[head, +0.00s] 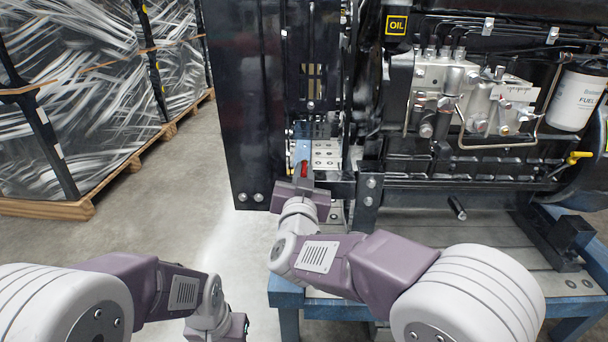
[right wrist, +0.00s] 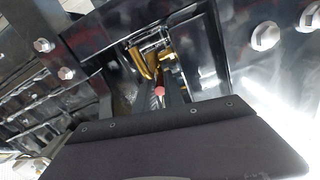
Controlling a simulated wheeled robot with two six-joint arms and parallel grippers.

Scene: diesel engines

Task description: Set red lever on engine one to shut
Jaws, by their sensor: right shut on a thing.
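The red lever (head: 304,168) shows as a small red piece low on the dark engine (head: 262,110), beside a blue-grey part and a light perforated plate. My right gripper (head: 303,178) reaches up to it and is shut on it. In the right wrist view the red tip of the lever (right wrist: 159,91) sits between the dark fingers of my right gripper (right wrist: 165,98), close to brass-coloured fittings. The gripper hides most of the lever. My left gripper (head: 238,328) is low at the bottom edge, away from the engine, and its fingers are not clear.
A blue-framed stand (head: 400,308) carries the engine. A white fuel filter (head: 577,97) and a yellow handle (head: 579,157) are at the right. Wrapped pallets (head: 80,90) stand at the left. The floor between pallets and engine is clear.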

